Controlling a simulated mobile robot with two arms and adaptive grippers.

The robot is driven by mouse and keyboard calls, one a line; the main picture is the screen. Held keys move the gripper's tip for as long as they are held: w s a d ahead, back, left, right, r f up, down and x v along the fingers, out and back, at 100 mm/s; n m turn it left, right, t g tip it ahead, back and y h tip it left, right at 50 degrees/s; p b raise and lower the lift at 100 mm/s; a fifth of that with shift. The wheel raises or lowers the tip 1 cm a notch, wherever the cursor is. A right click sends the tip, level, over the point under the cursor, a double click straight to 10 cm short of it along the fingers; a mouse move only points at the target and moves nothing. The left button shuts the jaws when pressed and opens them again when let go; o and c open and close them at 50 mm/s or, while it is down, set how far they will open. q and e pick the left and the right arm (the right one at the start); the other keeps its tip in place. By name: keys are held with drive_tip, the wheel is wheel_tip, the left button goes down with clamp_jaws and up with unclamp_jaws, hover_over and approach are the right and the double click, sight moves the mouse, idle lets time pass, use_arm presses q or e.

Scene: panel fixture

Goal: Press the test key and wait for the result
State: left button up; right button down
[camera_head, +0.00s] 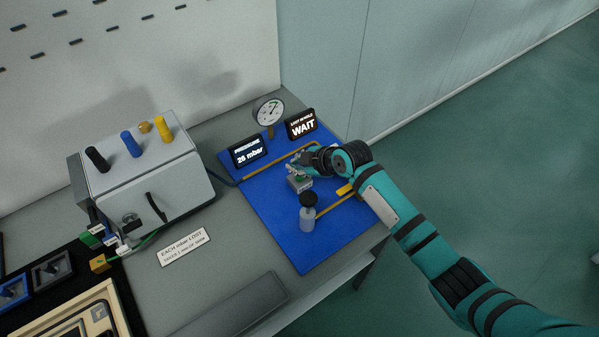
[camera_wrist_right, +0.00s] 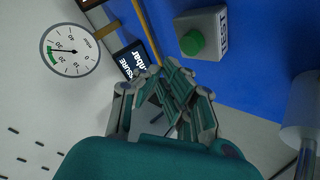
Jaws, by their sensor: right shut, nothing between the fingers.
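The test key is a grey box (camera_head: 301,187) with a green button, on the blue panel (camera_head: 272,206). In the right wrist view its green button (camera_wrist_right: 192,42) and the word TEST show clearly. My right gripper (camera_head: 296,158) is shut and empty. It is just behind the key in the head view, and its fingers (camera_wrist_right: 165,74) are apart from the button in the wrist view. A dark display (camera_head: 301,124) reads WAIT. Another display (camera_head: 248,151) reads 26 mbar. My left gripper is not in view.
A round gauge (camera_head: 269,112) stands behind the panel displays. A black-topped valve or bottle (camera_head: 308,214) stands at the panel's front. A grey box (camera_head: 140,170) with coloured knobs is on the left. A sign (camera_head: 184,248) lies on the grey bench.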

sight(298, 177)
drive_tip(key=shift+r+p, duration=1.3)
drive_tip(key=shift+r, duration=0.6)
drive_tip(key=shift+f, duration=0.1)
